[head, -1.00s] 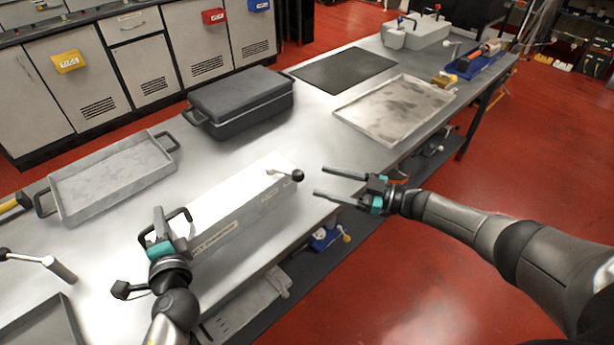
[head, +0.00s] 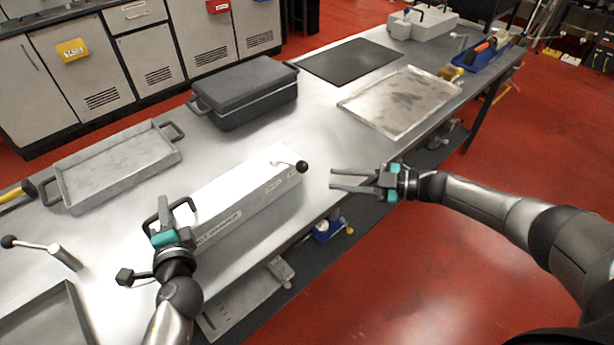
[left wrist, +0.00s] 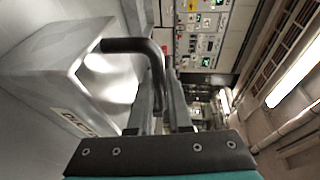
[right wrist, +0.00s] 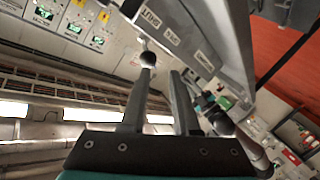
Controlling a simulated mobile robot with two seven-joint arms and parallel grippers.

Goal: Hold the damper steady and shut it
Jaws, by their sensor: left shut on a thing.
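The damper (head: 250,200) is a long pale grey box lying on the bench, with a label on its front side. A dark bar handle (left wrist: 135,45) rises at its left end. My left gripper (head: 167,218) is shut on this handle. A short lever with a black ball knob (head: 302,166) sits on top at the damper's right end. My right gripper (head: 332,179) is open and empty, just right of the knob and apart from it. In the right wrist view the knob (right wrist: 148,59) shows beyond the left finger's tip, and "SHUT" is on a label beside the lever.
A grey two-handled tray (head: 110,185) and a dark lidded box (head: 243,90) stand behind the damper. A black mat (head: 350,60) and a shallow metal tray (head: 400,105) lie further right. Another ball-ended lever (head: 35,247) stands at left. Bench around the damper's right end is clear.

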